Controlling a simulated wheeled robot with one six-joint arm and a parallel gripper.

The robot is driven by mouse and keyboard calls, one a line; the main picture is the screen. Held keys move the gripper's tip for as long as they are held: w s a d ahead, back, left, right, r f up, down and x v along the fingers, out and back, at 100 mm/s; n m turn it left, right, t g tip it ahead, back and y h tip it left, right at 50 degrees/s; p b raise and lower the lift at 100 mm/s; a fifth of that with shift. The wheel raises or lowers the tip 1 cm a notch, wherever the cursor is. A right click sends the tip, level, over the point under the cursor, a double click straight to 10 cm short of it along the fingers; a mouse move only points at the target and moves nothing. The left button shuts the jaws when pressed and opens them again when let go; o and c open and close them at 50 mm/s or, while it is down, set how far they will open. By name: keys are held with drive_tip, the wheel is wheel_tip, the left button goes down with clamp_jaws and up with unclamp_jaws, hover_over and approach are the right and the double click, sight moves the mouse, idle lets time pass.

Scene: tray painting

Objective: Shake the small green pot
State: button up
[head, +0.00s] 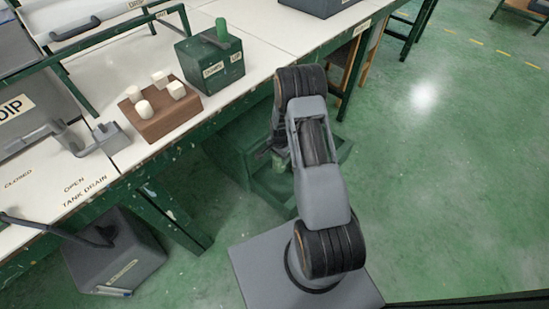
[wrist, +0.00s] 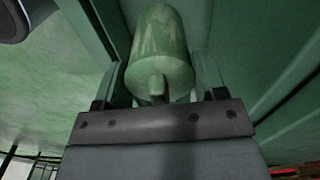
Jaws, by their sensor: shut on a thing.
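The small green pot (wrist: 160,45) is a pale green cylinder with a worn, streaky surface and a small stub at its near end. In the wrist view it sits between the two fingers of my gripper (wrist: 157,72), which is shut on it. In the head view my gripper (head: 270,152) hangs beside the bench's front edge, largely hidden behind my arm. A small pale green bit of the pot (head: 281,163) shows there, above a green stand or bin (head: 270,183).
The white bench (head: 258,35) at the left carries a brown block (head: 165,122) with several white pegs, a green box (head: 212,62) with a green cylinder on top, and a grey lever (head: 100,140). A dark box (head: 115,255) stands below. The green floor at right is clear.

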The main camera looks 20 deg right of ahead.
drive_tip(key=d, duration=0.2)
drive_tip(key=shift+d, duration=0.35)
drive_tip(key=a, duration=0.6)
drive_tip(key=d+b, duration=0.1)
drive_tip(key=d, duration=0.5)
drive_tip(key=a, duration=0.6)
drive_tip(key=d, duration=0.6)
drive_tip(key=shift+b, duration=0.3)
drive_tip(key=a, duration=0.7)
drive_tip(key=d, duration=0.7)
drive_tip(key=a, duration=0.6)
drive_tip(key=d, duration=0.5)
drive_tip(key=shift+d+b, duration=0.4)
drive_tip(key=shift+a, duration=1.5)
